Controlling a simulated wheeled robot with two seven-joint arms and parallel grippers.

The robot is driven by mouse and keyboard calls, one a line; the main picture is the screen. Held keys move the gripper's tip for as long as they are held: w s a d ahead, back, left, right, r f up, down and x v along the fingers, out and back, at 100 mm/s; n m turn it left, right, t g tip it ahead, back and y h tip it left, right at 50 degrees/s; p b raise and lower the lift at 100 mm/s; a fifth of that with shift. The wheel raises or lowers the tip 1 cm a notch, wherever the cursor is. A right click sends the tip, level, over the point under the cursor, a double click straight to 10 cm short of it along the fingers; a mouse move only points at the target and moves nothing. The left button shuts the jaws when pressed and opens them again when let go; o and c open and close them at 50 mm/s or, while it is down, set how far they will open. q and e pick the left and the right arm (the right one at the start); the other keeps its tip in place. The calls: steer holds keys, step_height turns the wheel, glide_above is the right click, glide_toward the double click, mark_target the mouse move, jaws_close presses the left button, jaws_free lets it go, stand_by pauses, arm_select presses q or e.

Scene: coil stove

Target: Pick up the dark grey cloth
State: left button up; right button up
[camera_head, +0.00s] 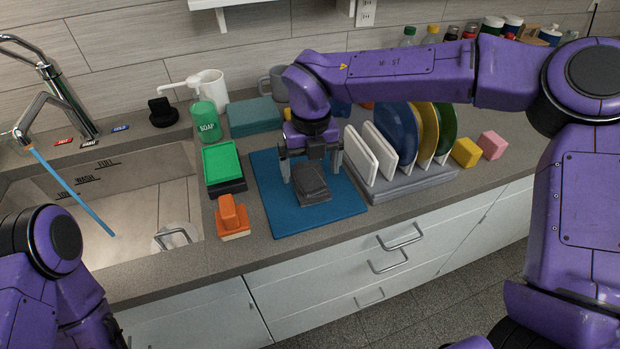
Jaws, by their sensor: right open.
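The dark grey cloth (312,185) is a small folded bundle lying on the blue mat (268,213) on the counter. My right gripper (312,172) points down directly above the back part of the cloth, its fingers spread to either side. It is open and holds nothing. I cannot tell whether its fingers touch the cloth. My left arm (62,270) shows at the lower left, but its gripper is out of view.
A rack (400,187) with white boards and coloured plates stands right of the mat. Left are a green sponge (221,158), an orange brush (232,213), a green soap bottle (206,122) and the sink (150,205). A teal block (255,115) sits behind the mat.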

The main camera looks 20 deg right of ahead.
mark_target(310, 178)
step_height(310, 178, down, 3)
steer(key=shift+f+p, duration=0.1)
steer(key=shift+p, duration=0.2)
steer(key=shift+f, duration=0.45)
steer(key=c, duration=1.1)
steer(key=shift+o, duration=0.2)
steer(key=shift+r, duration=0.3)
step_height(310, 178, up, 2)
steer(key=shift+r, duration=0.2)
steer(key=s+a+r+b, duration=0.4)
steer(key=s+r, duration=0.6)
steer(key=s, duration=0.3)
steer(key=shift+s+a+b, duration=0.15)
steer(key=shift+s+b, duration=0.05)
steer(key=shift+b, duration=0.2)
